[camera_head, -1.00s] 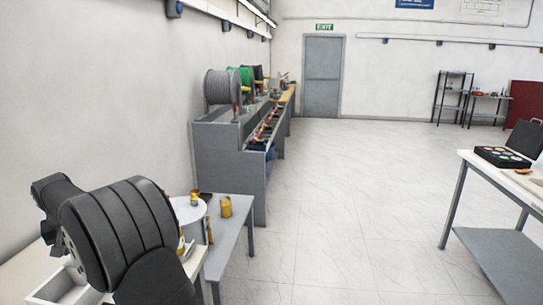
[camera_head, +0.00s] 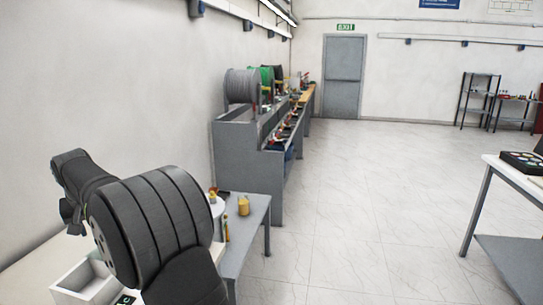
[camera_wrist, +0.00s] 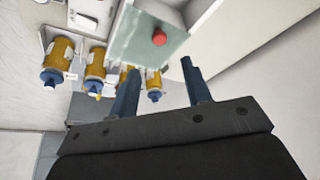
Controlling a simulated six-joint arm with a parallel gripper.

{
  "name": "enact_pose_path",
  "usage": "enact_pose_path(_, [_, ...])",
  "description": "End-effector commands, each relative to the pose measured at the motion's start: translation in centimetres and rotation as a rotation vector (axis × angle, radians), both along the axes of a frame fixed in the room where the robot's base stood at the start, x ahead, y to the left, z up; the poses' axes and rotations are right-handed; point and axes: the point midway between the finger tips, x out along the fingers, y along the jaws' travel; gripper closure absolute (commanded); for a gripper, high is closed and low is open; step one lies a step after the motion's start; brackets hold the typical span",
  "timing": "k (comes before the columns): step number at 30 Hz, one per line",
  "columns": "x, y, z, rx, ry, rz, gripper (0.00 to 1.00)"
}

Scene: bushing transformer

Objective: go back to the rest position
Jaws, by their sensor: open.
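My gripper (camera_wrist: 160,66) is open in the wrist view, its two dark blue-grey fingers apart with nothing held between them. Beyond the fingers are several yellow-brown cylindrical parts with blue ends, such as the left one (camera_wrist: 60,60) and the one beside it (camera_wrist: 95,68). Another such part (camera_wrist: 154,84) shows behind the gap between the fingers, apart from them as far as I can tell. In the head view my dark, bulky arm fills the lower left, and the gripper fingers cannot be made out there.
A red knob (camera_wrist: 159,37) sits on a greenish panel in the wrist view. In the head view, a yellow can (camera_head: 243,206) stands on a grey table (camera_head: 255,222) right of my arm. A white bin (camera_head: 85,282) is at lower left. The floor (camera_head: 350,210) is open.

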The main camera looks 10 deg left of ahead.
Motion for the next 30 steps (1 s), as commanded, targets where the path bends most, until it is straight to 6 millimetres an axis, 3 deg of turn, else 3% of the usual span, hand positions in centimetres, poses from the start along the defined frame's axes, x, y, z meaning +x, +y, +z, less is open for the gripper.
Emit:
enact_pose_path(15, [2.8,2.8,-9.8,-0.003,0.001,0.0,0.56])
enact_pose_path(30, [-7.6,2.8,-9.3,0.001,0.0,0.004,0.56])
